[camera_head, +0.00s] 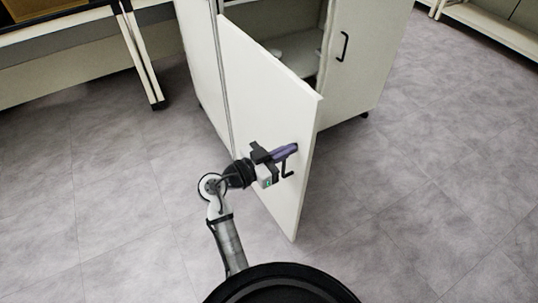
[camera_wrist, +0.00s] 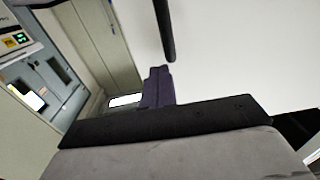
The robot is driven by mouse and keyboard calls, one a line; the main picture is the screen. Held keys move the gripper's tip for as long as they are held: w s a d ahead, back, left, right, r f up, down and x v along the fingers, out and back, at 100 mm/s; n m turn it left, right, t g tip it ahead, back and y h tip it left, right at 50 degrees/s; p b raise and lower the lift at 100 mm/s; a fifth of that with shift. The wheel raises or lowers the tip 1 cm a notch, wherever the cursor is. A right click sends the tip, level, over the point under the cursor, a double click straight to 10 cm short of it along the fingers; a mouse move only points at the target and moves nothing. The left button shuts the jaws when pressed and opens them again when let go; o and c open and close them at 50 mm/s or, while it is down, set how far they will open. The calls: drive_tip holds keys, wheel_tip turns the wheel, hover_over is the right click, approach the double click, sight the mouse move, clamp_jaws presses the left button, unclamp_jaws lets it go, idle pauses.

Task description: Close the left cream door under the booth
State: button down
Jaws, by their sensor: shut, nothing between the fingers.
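The left cream door (camera_head: 262,100) of the cabinet stands wide open, swung out toward me from its left edge. It fills the right of the wrist view as a pale panel (camera_wrist: 245,55). Its black handle (camera_head: 287,169) is near the free edge and shows as a dark bar at the top of the wrist view (camera_wrist: 164,30). My gripper (camera_head: 292,149) is shut and empty, its purple fingers (camera_wrist: 158,86) in front of the door face beside the handle. I cannot tell whether they touch the door or handle.
The cabinet interior (camera_head: 300,50) shows a shelf behind the door. The right cream door (camera_head: 355,60) is shut. The grey floor (camera_head: 420,190) is clear to the right and left of the open door.

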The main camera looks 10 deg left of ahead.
drive_tip(key=shift+x, duration=0.8)
